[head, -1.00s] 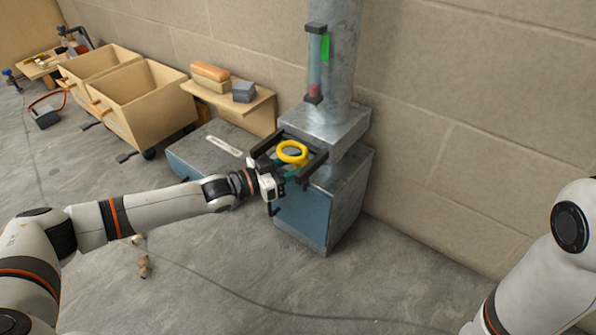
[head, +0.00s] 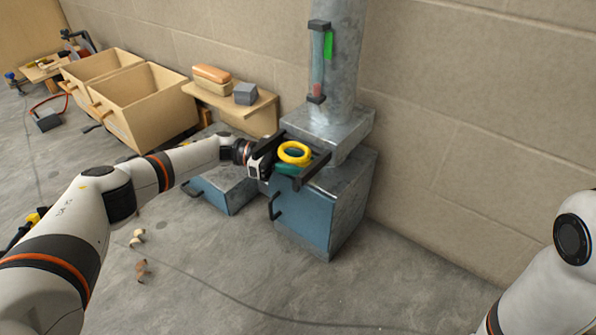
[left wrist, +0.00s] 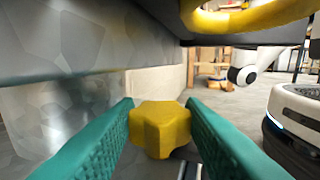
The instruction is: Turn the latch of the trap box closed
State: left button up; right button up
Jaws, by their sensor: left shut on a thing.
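The trap box, a grey metal box with a blue front (head: 305,218) and a dark handle (head: 274,206), stands at the foot of a metal duct. My left gripper (head: 287,168) is at its upper front, under a dark frame with a yellow ring (head: 294,153). In the left wrist view, my teal fingers (left wrist: 160,135) are on either side of a yellow lobed knob (left wrist: 160,128), shut on it beside a grey metal surface. The knob is hidden in the head view. My right arm shows at the right edge; its gripper is out of view.
A low blue-fronted box (head: 222,190) lies left of the trap box, partly behind my left arm. A wooden shelf (head: 232,107) and open wooden bins (head: 145,105) stand farther left. The floor (head: 380,290) in front is mostly clear.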

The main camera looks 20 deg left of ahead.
pick_arm(q)
jog(key=shift+m+g+b, duration=0.4)
jog(key=shift+g, duration=0.1)
jog(key=o, duration=1)
jog(key=shift+d, duration=0.1)
